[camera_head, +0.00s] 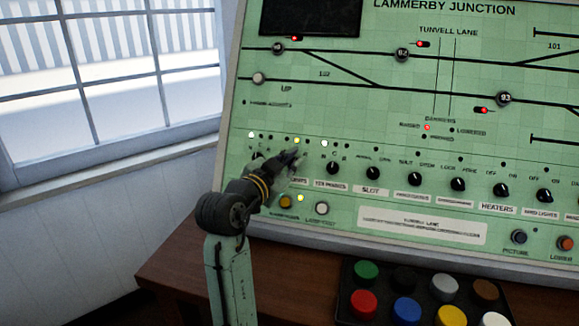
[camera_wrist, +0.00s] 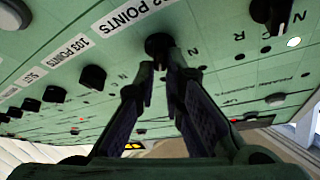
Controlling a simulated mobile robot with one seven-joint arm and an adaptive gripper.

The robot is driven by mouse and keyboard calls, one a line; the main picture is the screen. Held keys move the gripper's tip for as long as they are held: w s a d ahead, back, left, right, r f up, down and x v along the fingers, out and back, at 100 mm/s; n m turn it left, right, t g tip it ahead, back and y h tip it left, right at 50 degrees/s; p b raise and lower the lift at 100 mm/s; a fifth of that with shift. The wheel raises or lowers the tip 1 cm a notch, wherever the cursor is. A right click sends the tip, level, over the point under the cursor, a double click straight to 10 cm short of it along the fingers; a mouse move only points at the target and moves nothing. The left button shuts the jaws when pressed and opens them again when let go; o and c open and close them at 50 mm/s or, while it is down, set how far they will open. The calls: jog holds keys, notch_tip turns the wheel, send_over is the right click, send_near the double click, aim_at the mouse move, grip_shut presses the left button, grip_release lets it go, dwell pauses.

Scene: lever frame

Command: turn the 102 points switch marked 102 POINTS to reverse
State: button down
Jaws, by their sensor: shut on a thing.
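My gripper (camera_wrist: 165,62) is shut on this knob, one finger on each side. In the head view my gripper (camera_head: 296,154) reaches the panel's lower left and covers the knob. The knob's pointer is hidden, so I cannot tell its position. A yellow lamp (camera_head: 297,140) is lit just above the fingertips.
The 103 points knob (camera_head: 333,168) is close to the right of my gripper; another knob (camera_head: 257,156) is close on the left. More knobs, such as the slot knob (camera_head: 372,174), continue rightward. Coloured buttons (camera_head: 365,271) stand on the wooden desk (camera_head: 180,262) below.

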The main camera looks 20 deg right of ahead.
jog(key=shift+d+m+g+h+b, duration=0.15)
jog(key=shift+m+g+b, duration=0.25)
jog(key=shift+m, duration=0.55)
jog(key=shift+d+m+g+h+b, duration=0.1)
jog(key=shift+m+g+h+b, duration=0.1)
jog(key=shift+m+g, duration=0.6)
jog(key=shift+m, duration=0.35)
jog(key=c, duration=1.7)
grip_release()
jog(key=shift+a, duration=0.15)
jog(key=shift+s+a, duration=0.1)
jog(key=shift+a, duration=0.15)
jog(key=v, duration=1.1)
jog(key=shift+s, duration=0.3)
